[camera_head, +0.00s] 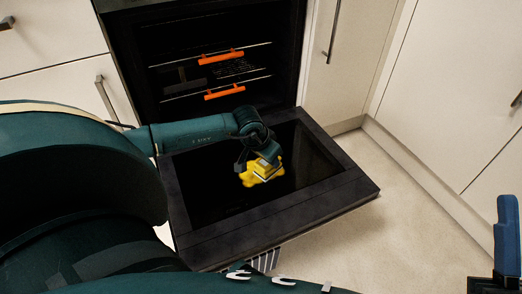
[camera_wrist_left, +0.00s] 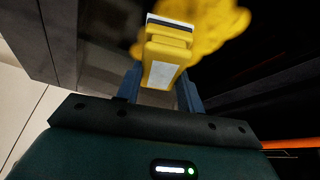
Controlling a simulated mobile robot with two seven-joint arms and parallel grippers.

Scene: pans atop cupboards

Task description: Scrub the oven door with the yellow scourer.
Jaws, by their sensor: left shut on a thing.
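The oven door (camera_head: 330,190) is folded down open, its dark glass facing up. My left gripper (camera_head: 262,160) is over the middle of the glass, shut on the yellow scourer (camera_head: 266,170). In the left wrist view the scourer (camera_wrist_left: 165,70) sits between the blue fingers (camera_wrist_left: 160,90), with a pale pad at its far end. An irregular yellow patch (camera_head: 248,180) lies on the glass beside and under the scourer; it also shows in the left wrist view (camera_wrist_left: 215,25). Contact with the glass is hard to tell. One blue finger of my right gripper (camera_head: 508,215) shows at the right edge.
The oven cavity (camera_head: 180,60) behind the door holds racks with orange grips (camera_head: 222,57). Cream cupboards (camera_head: 345,60) with metal handles flank it. Bare floor (camera_head: 390,180) lies right of the door. My left arm covers much of the left side.

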